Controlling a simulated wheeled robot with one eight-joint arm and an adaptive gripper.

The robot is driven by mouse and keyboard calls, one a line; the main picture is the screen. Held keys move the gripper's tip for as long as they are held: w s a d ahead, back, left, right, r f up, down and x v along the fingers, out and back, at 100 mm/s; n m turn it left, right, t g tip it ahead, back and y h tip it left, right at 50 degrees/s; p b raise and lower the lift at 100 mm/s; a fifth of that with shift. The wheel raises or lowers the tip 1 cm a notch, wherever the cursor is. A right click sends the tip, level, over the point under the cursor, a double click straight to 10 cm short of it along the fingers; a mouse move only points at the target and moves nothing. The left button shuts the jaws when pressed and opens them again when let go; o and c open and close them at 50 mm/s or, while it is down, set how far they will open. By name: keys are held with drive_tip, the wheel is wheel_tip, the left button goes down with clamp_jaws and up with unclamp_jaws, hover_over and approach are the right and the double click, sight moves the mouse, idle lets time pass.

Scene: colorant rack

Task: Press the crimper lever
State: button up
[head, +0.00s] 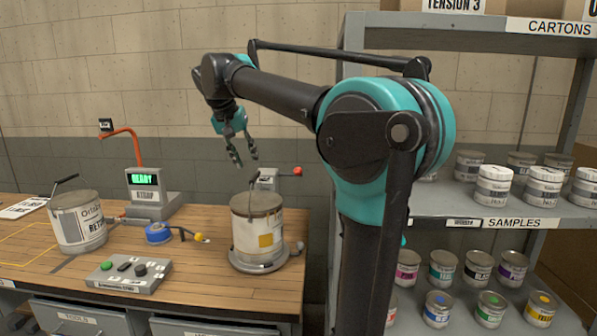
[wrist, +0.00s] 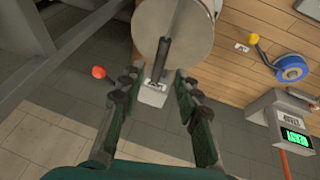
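The crimper looks to be the small grey box (head: 267,178) behind a large can (head: 257,228) at the bench's right. Its lever ends in a red knob (head: 298,171) that sticks out to the right. In the wrist view the red knob (wrist: 99,72) shows left of my fingers, over the floor, and the grey box (wrist: 153,98) lies between them. The can hides part of the box in the head view. My gripper (head: 243,152) is open and empty, pointing down above the can and box. It also shows in the wrist view (wrist: 155,84), apart from the knob.
The can's dark upright handle (head: 253,180) rises close below my gripper. A second can (head: 77,222), a button box (head: 128,274), a blue tape roll (head: 159,233) and a scale with a green display (head: 150,193) stand on the bench. A shelf rack (head: 450,207) stands at right.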

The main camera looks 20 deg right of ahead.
idle(0.4)
drive_tip(key=shift+w+d+r, duration=0.1)
drive_tip(key=shift+w+d, duration=0.05)
drive_tip(key=shift+d, duration=0.1)
drive_tip(key=c, duration=0.4)
drive_tip(key=shift+y, duration=0.5)
drive_tip(key=w+d+r, duration=0.1)
drive_tip(key=d, duration=0.1)
drive_tip(key=w+d+r, duration=0.1)
drive_tip(key=w+d, duration=0.1)
drive_tip(key=w+d+r, duration=0.1)
drive_tip(key=d, duration=0.1)
drive_tip(key=shift+w+d+r, duration=0.15)
drive_tip(key=shift+w+d, duration=0.2)
drive_tip(key=shift+d, duration=0.05)
clamp_jaws()
drive_tip(key=w+d+r+n, duration=0.1)
drive_tip(key=w+d+r, duration=0.2)
drive_tip(key=d, duration=0.6)
drive_tip(key=shift+w+d+r+y, duration=0.35)
drive_tip(key=shift+w+r+y, duration=0.05)
drive_tip(key=shift+r, duration=0.05)
